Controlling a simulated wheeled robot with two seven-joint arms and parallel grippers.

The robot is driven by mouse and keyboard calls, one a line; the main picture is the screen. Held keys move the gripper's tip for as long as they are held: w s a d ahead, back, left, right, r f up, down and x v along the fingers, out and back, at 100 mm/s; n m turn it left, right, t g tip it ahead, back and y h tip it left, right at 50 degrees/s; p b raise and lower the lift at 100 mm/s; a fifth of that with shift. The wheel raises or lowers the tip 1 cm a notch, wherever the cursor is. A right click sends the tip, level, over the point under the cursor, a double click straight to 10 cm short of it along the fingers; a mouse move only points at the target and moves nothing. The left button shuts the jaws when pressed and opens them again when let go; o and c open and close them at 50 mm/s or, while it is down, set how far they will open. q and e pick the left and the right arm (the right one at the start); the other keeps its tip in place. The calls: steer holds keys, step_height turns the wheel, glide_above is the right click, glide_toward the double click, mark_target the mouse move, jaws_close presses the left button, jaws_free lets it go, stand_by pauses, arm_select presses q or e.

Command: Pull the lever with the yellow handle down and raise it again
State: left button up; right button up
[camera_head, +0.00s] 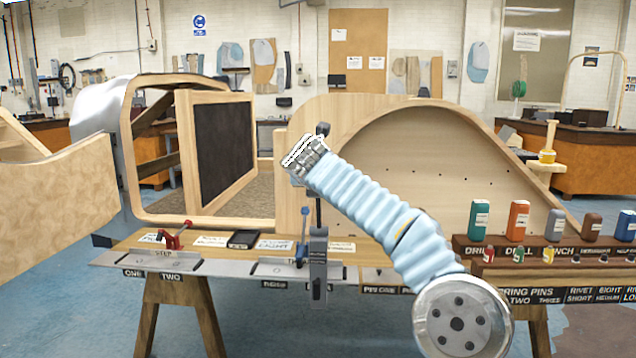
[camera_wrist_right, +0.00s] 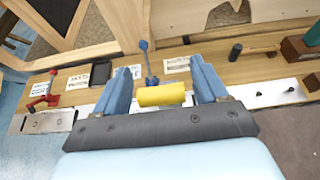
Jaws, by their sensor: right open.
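The yellow handle (camera_wrist_right: 161,94) is a short cylinder lying crosswise between the two blue fingers of my right gripper (camera_wrist_right: 160,72) in the right wrist view. Gaps show at both ends of the handle, and the fingers are apart. In the head view my right gripper (camera_head: 303,154) is above the bench, over a grey upright lever bracket (camera_head: 318,268) with a dark rod rising from it. The yellow handle is not visible there; the gripper and arm cover that area. My left gripper is not in view.
Wooden body frames (camera_head: 190,217) stand behind. A rack of coloured bottles (camera_head: 518,220) is at the right.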

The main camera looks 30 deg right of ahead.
steer(key=b+v, duration=0.1)
steer(key=v, duration=1.2)
steer(key=shift+s+a+b, duration=0.15)
steer(key=shift+s+b, duration=0.15)
steer(key=shift+b, duration=0.05)
